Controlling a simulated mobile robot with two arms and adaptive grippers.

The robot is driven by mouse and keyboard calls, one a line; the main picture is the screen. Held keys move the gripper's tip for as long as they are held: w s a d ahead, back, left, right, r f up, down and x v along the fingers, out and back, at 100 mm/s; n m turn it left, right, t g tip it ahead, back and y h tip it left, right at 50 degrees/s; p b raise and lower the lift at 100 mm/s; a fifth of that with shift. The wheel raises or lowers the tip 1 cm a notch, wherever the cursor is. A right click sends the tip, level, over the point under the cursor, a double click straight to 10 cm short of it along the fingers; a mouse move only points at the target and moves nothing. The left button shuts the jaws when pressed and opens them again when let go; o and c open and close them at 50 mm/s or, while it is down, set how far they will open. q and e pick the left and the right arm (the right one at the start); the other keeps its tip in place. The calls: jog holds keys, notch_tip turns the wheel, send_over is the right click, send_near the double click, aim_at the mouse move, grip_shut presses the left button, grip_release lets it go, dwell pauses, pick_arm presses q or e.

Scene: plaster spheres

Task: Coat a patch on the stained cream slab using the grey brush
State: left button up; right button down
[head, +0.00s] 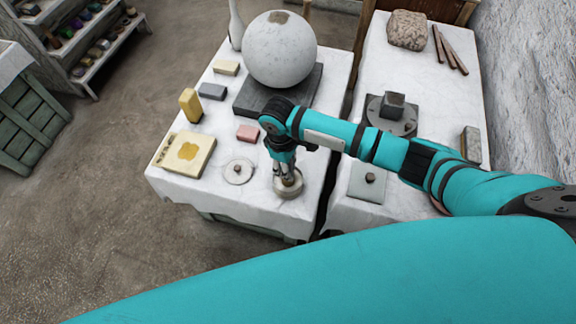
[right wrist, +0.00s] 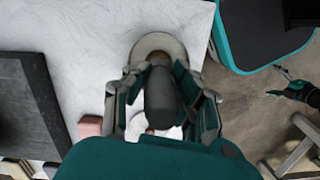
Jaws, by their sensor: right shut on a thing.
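The cream slab (head: 180,164) lies at the near left of the white-covered table in the head view, with a yellow-ochre stain on its top. My right gripper (head: 285,172) points down over a small round dish (head: 288,190) near the table's right edge. In the right wrist view it is shut on the dark grey handle of the grey brush (right wrist: 160,98), with the pale dish (right wrist: 158,42) close by. The brush's lower end is hidden. My left gripper (right wrist: 290,88) shows small in the right wrist view, over the floor, its fingers seemingly apart and empty.
A large plaster sphere (head: 280,50) rests on a dark plate (head: 306,93). A pink block (head: 248,133), a round lid (head: 238,172), a yellow block (head: 190,104) and a grey block (head: 211,91) surround the slab. A second table (head: 440,95) stands right.

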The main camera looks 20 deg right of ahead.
jog(key=shift+s+f+p, duration=0.1)
jog(key=shift+f+p, duration=0.05)
jog(key=shift+p, duration=0.2)
dwell(1.4)
notch_tip(320, 180, up, 7)
jog(key=p, duration=0.8)
jog(key=shift+p, duration=0.35)
dwell(0.5)
